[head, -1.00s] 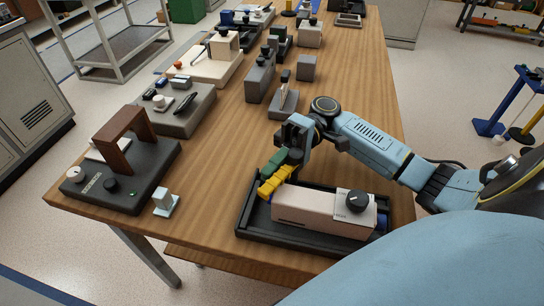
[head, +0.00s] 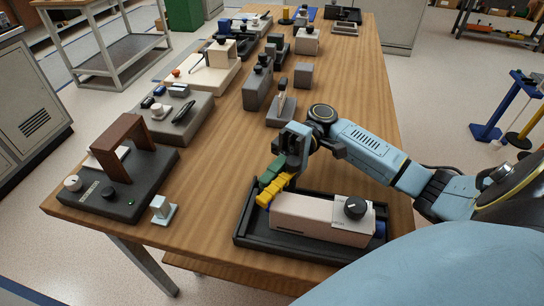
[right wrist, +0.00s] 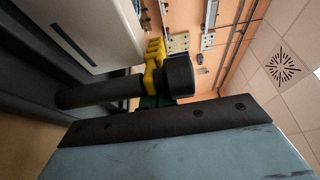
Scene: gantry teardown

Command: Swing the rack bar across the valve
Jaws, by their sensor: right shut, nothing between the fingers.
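A pale pink housing (head: 310,217) lies in a black tray (head: 248,240) at the near end of the table. A black round knob (head: 355,208), perhaps the valve, sits on its right part. My right gripper (head: 268,192) is at the housing's left end, its green and yellow ribbed fingers shut together and empty. In the right wrist view a dark round bar (right wrist: 100,92) with a black cap (right wrist: 180,75) crosses in front of the yellow finger (right wrist: 153,60). It may be the rack bar; I cannot tell whether the fingers touch it. My left gripper is not in view.
A dark unit with a brown arch handle (head: 125,142) stands at the left, with a small pale block (head: 161,209) beside it. A grey lever fixture (head: 281,106) and several other units stand farther back. Bare wood lies left of the tray.

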